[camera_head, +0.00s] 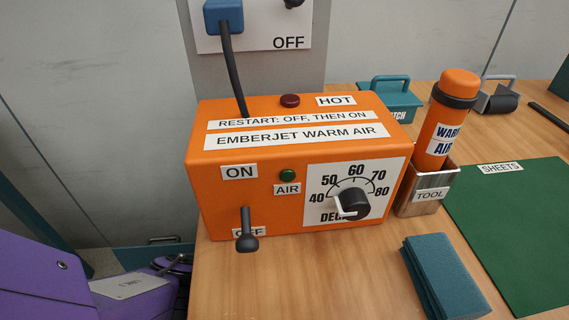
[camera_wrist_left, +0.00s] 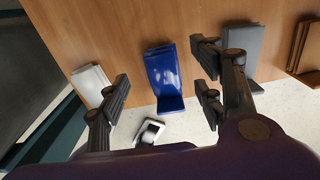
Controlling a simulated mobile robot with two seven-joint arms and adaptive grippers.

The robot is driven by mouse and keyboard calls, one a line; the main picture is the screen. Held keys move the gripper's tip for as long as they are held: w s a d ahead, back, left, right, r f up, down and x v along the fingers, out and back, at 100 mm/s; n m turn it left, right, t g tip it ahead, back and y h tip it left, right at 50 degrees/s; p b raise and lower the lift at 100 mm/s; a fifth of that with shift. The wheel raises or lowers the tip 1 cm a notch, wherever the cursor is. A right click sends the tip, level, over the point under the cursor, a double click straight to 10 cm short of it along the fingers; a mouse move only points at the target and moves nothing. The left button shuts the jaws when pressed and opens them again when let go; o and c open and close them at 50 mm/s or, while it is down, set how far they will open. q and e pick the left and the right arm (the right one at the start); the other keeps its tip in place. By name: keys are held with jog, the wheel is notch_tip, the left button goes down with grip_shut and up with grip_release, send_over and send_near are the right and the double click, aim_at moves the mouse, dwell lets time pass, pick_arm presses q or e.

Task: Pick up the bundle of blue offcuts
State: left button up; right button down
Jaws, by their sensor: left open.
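The bundle of blue offcuts (camera_wrist_left: 162,72) shows in the left wrist view as a glossy dark blue stack on the wooden surface, its lower end at the wood's edge. My left gripper (camera_wrist_left: 160,92) is open, with its dark fingers in the picture on either side of the blue bundle. Nothing is held between them. I cannot tell how far the fingers are from the bundle in depth. The blue bundle is not seen in the head view. My right gripper is in neither view.
A white bundle (camera_wrist_left: 88,84) lies left of the blue one; a grey bundle (camera_wrist_left: 242,44) and a brown one (camera_wrist_left: 306,48) lie right. The head view shows an orange warm-air unit (camera_head: 230,182), an orange tool (camera_head: 457,85) in a metal holder, a teal bundle (camera_head: 440,272) and a green mat (camera_head: 520,230).

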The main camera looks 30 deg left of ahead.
pick_arm(q)
jog(key=f, duration=0.1)
jog(key=f+b, duration=0.1)
jog(key=f, duration=0.1)
jog(key=f+b, duration=0.1)
jog(key=shift+d+f, duration=0.2)
jog(key=shift+d, duration=0.1)
jog(key=shift+w, duration=0.1)
jog(key=shift+r, duration=0.1)
jog(key=shift+c, duration=0.5)
jog(key=c, duration=1.2)
